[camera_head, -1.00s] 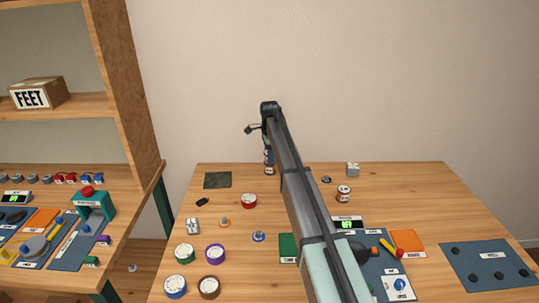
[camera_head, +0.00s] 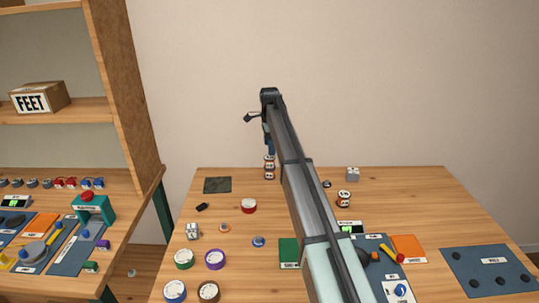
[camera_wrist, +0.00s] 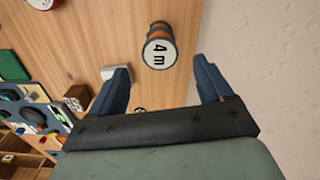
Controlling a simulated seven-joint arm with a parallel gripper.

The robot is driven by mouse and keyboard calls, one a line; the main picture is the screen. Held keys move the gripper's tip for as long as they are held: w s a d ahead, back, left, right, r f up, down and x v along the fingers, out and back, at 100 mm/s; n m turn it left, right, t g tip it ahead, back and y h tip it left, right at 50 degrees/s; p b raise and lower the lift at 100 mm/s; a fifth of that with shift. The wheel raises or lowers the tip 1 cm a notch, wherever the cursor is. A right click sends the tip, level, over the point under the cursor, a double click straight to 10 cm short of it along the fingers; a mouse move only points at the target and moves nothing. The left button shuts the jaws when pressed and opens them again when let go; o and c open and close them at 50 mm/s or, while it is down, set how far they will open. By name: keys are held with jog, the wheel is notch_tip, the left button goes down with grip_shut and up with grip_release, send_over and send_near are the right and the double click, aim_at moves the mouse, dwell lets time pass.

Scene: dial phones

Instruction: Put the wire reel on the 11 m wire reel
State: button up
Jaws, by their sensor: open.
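A dark wire reel with an orange band and a white "4 m" label on top (camera_wrist: 160,52) stands ahead of my open gripper (camera_wrist: 164,78) in the wrist view, beyond the fingertips and with nothing between the fingers. In the head view it appears as a small dark stack (camera_head: 269,172) at the back of the table, just below my gripper (camera_head: 269,148). Whether it is one reel or two stacked I cannot tell. Another small dark reel or stack with white labels (camera_head: 344,198) stands to the right of my arm. I cannot read an 11 m label on it.
Tape rolls, such as the red one (camera_head: 249,205) and purple one (camera_head: 215,259), lie at the left. Blue and orange panels (camera_head: 408,247) lie at the front right. My arm hides the middle of the table.

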jog(key=shift+r, duration=2.45)
